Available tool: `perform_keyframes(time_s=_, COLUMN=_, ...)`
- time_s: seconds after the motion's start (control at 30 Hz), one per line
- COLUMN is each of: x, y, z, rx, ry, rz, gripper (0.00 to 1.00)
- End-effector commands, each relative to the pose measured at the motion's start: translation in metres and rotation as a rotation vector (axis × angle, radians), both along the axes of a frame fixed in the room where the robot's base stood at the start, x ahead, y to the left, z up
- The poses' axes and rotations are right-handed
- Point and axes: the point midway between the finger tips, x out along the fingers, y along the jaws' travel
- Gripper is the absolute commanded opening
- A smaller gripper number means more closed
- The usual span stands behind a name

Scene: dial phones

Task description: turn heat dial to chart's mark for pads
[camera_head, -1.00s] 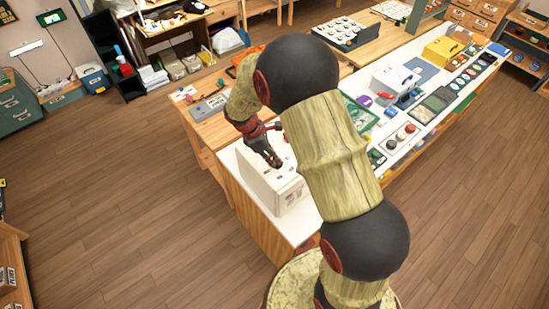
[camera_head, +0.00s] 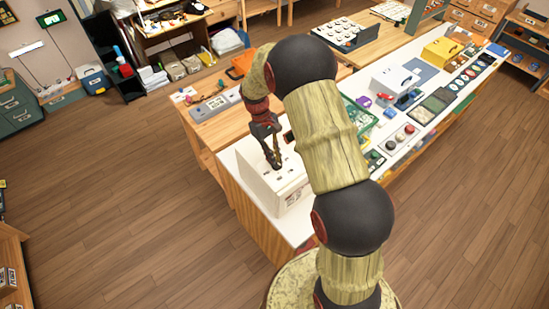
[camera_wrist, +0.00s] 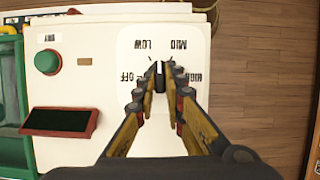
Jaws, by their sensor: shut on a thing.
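The white machine box (camera_head: 262,184) stands at the near left end of the long counter. In the wrist view its panel (camera_wrist: 95,97) shows the heat dial (camera_wrist: 160,76), a dark narrow knob, among upside-down labels OFF, LOW, MID and HIGH. My gripper (camera_wrist: 160,70) is shut on the dial from above; it also shows over the box top in the head view (camera_head: 277,166). The fingertips hide much of the dial, so I cannot tell exactly where its pointer stands. I cannot make out a chart with a mark for pads.
A green round button (camera_wrist: 47,61) and a dark display window (camera_wrist: 60,122) share the panel. A green-framed thing (camera_wrist: 12,80) stands beside the box. The white counter (camera_head: 400,150) to the right holds many items. The wooden floor to the left is clear.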

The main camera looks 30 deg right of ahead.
Motion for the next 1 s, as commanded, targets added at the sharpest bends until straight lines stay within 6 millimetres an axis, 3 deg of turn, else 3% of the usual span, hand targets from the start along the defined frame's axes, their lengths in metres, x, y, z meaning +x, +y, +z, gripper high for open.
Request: perform_keyframes(time_s=1.0, x=-0.0035, y=-0.0092, z=-0.0007, rx=0.0, ry=0.002, rz=-0.966, gripper=0.0)
